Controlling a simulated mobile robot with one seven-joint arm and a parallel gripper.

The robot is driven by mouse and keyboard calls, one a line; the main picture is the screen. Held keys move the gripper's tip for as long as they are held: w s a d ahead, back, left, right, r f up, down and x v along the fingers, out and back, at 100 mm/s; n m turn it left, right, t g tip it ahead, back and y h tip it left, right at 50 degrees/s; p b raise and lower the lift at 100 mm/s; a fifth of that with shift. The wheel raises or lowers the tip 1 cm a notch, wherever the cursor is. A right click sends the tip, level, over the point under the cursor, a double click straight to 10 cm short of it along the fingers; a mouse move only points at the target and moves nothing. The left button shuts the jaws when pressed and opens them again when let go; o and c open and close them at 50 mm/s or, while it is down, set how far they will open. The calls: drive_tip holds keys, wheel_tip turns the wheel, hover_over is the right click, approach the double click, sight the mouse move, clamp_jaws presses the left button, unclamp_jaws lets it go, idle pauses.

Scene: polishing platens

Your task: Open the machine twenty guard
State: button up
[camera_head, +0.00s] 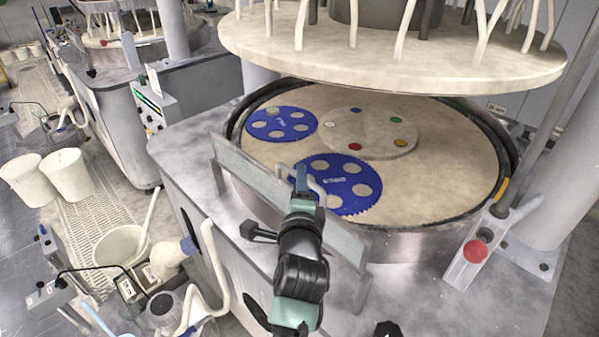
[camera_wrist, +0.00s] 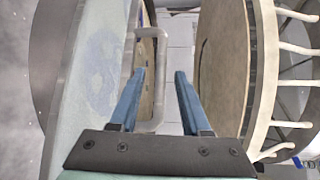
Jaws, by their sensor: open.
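The machine guard (camera_head: 255,178) is a pale translucent panel standing upright along the front rim of the near polishing machine. It also shows as a pale sheet on the left of the wrist view (camera_wrist: 90,60). Its grey U-shaped handle (camera_head: 318,187) is on the panel's top part, partly hidden by my gripper. In the wrist view the handle's bar (camera_wrist: 161,75) shows between my two blue fingers, close to the left one. My gripper (camera_head: 303,178) is open at the handle, and its fingertips (camera_wrist: 160,71) point towards it. I cannot tell whether either finger touches the handle.
Behind the guard lies the lower platen (camera_head: 440,185) with blue toothed carriers (camera_head: 340,183). The large upper platen (camera_head: 400,65) hangs above it. A red button (camera_head: 475,251) sits at the right front. White buckets (camera_head: 66,174) and another machine are at the left.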

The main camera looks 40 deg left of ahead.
drive_tip(key=shift+x, duration=1.3)
clamp_jaws()
idle(0.5)
